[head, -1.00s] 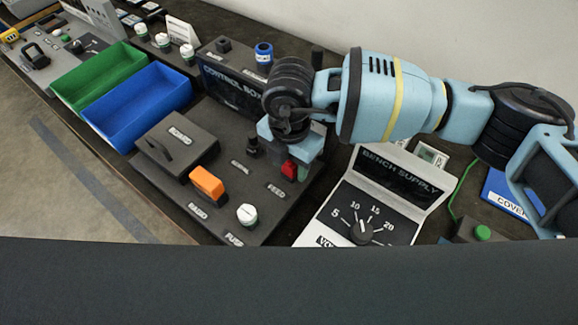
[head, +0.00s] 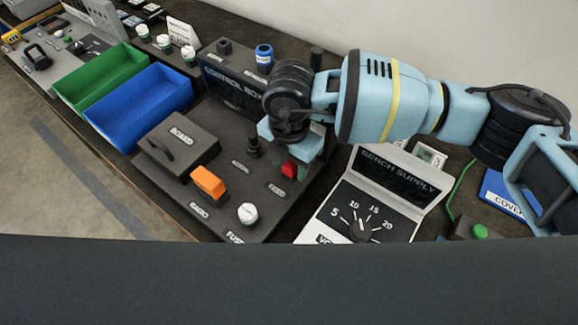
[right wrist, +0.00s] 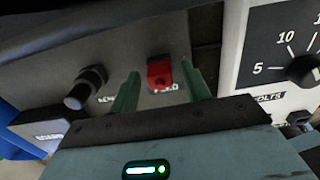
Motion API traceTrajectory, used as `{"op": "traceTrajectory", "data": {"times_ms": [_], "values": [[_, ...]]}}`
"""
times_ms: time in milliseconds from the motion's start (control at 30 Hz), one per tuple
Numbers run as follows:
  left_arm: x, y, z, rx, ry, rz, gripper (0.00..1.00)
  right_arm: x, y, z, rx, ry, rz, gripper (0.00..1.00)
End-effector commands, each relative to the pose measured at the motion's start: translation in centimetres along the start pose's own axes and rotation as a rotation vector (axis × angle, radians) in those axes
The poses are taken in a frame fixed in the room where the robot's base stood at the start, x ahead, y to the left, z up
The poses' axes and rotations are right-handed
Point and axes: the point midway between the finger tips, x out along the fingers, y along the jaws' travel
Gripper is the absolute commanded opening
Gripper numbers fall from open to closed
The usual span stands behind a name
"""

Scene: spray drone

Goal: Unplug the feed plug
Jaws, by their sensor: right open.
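The red feed plug (head: 289,169) stands on the dark control panel (head: 232,205), behind the FEED label and partly hidden by my right gripper (head: 292,160). In the right wrist view the red plug (right wrist: 160,74) shows between the two green fingers of my right gripper (right wrist: 162,88). The fingers are open, with a gap on both sides of the plug. The plug is ahead of the palm and not gripped. I cannot tell how deep the fingertips reach around it. My left gripper is not in view.
A black knob (head: 253,146), an orange switch (head: 208,182) and a white-topped fuse (head: 247,213) stand close by on the panel. The bench supply (head: 375,200) is just to the right. Blue (head: 140,108) and green bins (head: 100,75) lie at the left.

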Motion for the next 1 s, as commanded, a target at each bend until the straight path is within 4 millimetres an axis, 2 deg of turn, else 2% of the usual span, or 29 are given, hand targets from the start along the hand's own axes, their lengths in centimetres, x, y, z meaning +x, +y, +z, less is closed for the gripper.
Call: {"op": "traceTrajectory", "data": {"times_ms": [233,600,1000], "values": [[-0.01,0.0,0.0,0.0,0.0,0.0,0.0,0.06,-0.01,-0.01,0.0,0.0,-0.001,0.47],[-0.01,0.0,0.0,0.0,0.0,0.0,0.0,0.04,0.0,-0.01,0.0,0.0,-0.001,0.0],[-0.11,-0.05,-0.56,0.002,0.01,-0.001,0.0,-0.45,0.01,0.01,0.001,-0.001,0.0,0.0]]}}
